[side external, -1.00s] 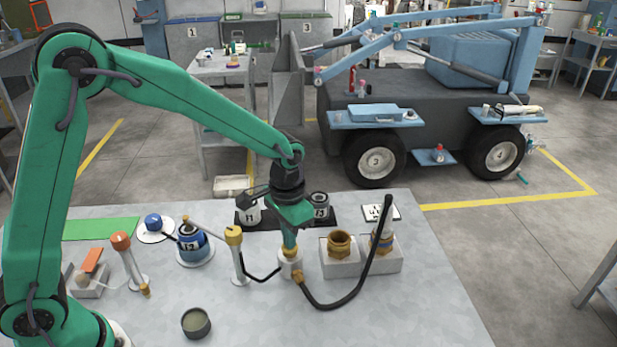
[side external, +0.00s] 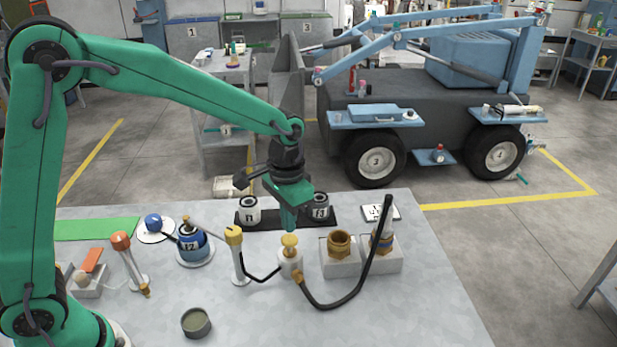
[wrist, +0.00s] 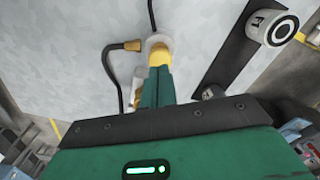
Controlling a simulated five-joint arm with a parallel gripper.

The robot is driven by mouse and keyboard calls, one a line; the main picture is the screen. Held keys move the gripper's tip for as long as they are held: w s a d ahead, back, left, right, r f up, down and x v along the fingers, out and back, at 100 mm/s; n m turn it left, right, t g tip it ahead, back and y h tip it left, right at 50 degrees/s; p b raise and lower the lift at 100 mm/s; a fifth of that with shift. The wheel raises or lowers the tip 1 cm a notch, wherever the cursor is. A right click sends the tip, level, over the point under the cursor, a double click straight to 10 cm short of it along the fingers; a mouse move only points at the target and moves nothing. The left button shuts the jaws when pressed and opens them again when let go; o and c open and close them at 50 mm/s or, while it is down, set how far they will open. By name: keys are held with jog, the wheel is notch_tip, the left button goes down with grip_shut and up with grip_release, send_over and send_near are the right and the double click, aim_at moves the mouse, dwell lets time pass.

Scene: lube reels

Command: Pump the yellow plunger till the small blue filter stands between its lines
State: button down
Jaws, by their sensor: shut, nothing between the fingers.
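The yellow plunger (side external: 290,243) stands up out of a small white pump body (side external: 290,266) on the bench. It also shows in the wrist view (wrist: 160,57), partly behind my fingers. My gripper (side external: 289,229) is shut and empty, pointing down just above the plunger's knob. I cannot tell whether the tips touch it. A black hose (side external: 346,299) runs from the pump's brass fitting up to the upright pale cylinder (side external: 381,240) with a brass base at right. A bluish patch shows on that cylinder, but the small blue filter and its lines are too small to make out.
A brass cup (side external: 339,243) sits on a grey block right of the pump. A yellow-topped post (side external: 235,250) and a blue reel (side external: 194,245) stand left. Labelled white reels (side external: 249,211) stand behind on a black strip. An open tin (side external: 196,322) is in front.

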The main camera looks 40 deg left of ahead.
jog(key=shift+r, duration=1.5)
dwell(0.3)
jog(key=shift+s+a+r, duration=0.25)
jog(key=shift+r, duration=0.15)
jog(key=s+a+r+n+t, duration=0.1)
jog(key=s+a+r, duration=0.3)
jog(key=s, duration=0.5)
jog(key=s+a+r+n+t, duration=0.2)
jog(key=s+a+r+t, duration=0.2)
jog(key=s, duration=0.6)
jog(key=shift+a+r+t, duration=0.3)
jog(key=shift+a, duration=0.9)
jog(key=shift+r, duration=0.1)
